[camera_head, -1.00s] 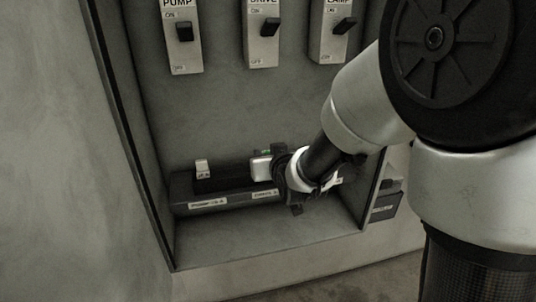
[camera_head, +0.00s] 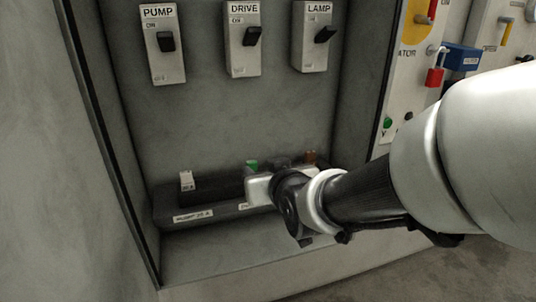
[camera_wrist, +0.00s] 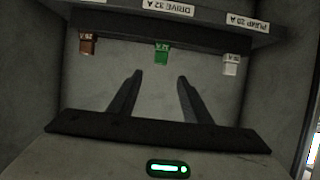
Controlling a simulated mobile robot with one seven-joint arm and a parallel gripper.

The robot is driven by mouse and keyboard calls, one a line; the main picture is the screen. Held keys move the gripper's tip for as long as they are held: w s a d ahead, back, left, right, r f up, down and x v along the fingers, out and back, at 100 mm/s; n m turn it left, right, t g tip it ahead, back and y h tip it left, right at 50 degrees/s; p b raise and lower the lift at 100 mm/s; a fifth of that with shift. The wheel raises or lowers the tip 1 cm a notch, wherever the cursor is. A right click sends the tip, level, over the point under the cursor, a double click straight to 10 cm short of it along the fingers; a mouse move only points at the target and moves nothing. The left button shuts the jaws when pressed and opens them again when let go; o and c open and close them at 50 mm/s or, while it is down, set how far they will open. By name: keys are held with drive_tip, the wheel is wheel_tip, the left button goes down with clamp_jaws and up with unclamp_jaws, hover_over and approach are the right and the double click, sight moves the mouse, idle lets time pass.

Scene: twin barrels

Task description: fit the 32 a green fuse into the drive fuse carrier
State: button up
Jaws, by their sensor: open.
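The green fuse (camera_wrist: 161,54) stands at the middle place of the fuse block, in line with the drive fuse carrier's DRIVE 32 A label (camera_wrist: 165,8). In the head view its green top (camera_head: 252,165) shows just behind my gripper (camera_head: 262,187). In the wrist view my gripper (camera_wrist: 159,76) is open. Its two fingers are apart, one to each side of the green fuse's line, with bare space between them and the fuse. How deep the fuse sits in the carrier is hidden.
A brown fuse (camera_wrist: 87,44) and a white fuse (camera_wrist: 231,64) stand on either side on the same block (camera_head: 170,212). The PUMP (camera_head: 164,45), DRIVE (camera_head: 243,40) and LAMP (camera_head: 313,38) switches are above. The cabinet's side walls bound the space.

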drive_tip(key=b+v, duration=0.4)
drive_tip(key=v, duration=0.3)
drive_tip(key=shift+s, duration=0.2)
